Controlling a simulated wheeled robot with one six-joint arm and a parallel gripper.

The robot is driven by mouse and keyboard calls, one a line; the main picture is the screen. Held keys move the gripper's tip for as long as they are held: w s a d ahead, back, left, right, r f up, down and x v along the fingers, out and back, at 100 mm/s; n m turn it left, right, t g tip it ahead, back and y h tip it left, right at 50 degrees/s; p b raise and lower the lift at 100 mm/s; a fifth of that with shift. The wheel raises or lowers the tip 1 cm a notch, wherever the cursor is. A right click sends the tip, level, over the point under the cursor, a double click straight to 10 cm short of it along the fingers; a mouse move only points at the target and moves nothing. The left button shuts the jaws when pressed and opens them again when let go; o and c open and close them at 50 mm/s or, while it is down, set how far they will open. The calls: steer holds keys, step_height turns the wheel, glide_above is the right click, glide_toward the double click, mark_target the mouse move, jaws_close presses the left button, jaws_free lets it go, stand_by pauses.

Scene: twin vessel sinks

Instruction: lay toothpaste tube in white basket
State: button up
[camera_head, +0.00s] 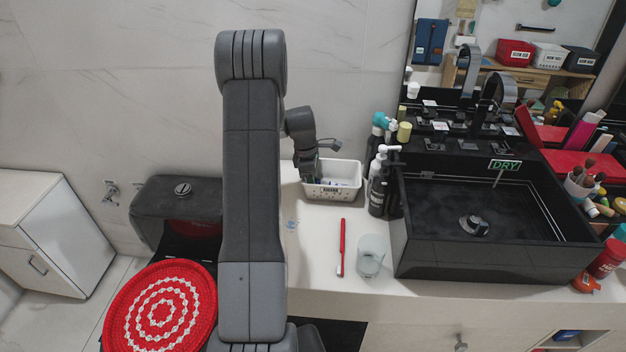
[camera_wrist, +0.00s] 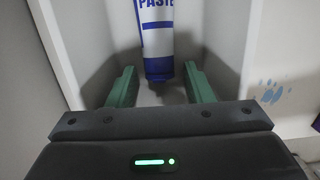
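The white basket (camera_head: 332,192) stands at the back of the counter against the wall, left of the dark bottles. My gripper (camera_head: 312,172) reaches down into its left part. In the wrist view the toothpaste tube (camera_wrist: 157,38), white and blue with "PASTE" on it, lies between the pale basket walls (camera_wrist: 228,35). My gripper (camera_wrist: 160,72) is open there, its green fingers on either side of the tube's near end, with gaps showing between fingers and tube. The tube's far end is cut off by the frame. In the head view I cannot clearly make out the tube.
A red-and-white round mat (camera_head: 160,308) is at the lower left.

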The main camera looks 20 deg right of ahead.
step_height(320, 180, up, 12)
steer(key=a, duration=0.1)
steer(key=shift+w+a+r, duration=0.15)
steer(key=shift+w+a, duration=0.15)
steer(key=shift+w, duration=0.1)
